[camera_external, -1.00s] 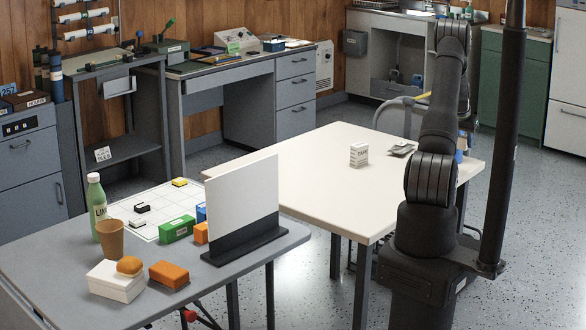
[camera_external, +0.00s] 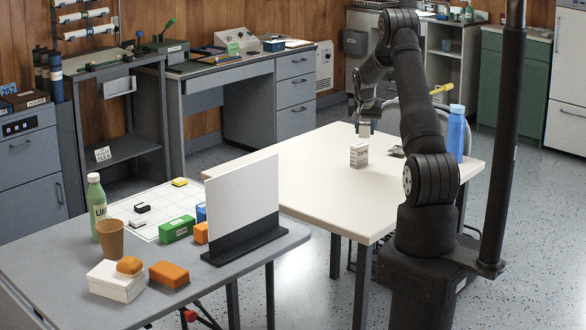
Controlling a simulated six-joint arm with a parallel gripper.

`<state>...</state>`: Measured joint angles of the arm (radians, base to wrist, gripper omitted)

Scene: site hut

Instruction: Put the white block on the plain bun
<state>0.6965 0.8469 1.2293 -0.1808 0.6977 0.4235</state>
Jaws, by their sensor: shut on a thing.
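A plain bun (camera_external: 129,265), golden brown, sits on top of a white box (camera_external: 116,286) at the front left of the grey table. My gripper (camera_external: 364,120) is above the far part of the cream table, small in view and partly dark against the background. It is shut on a small whitish block (camera_external: 364,130), which hangs below the fingers above the table. The bun is far from my gripper, beyond the white upright panel.
A tape box (camera_external: 359,156) is just below the held block in the picture. A blue bottle (camera_external: 455,134), brown cup (camera_external: 110,238), green bottle (camera_external: 97,204) and orange block (camera_external: 169,274) also stand about.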

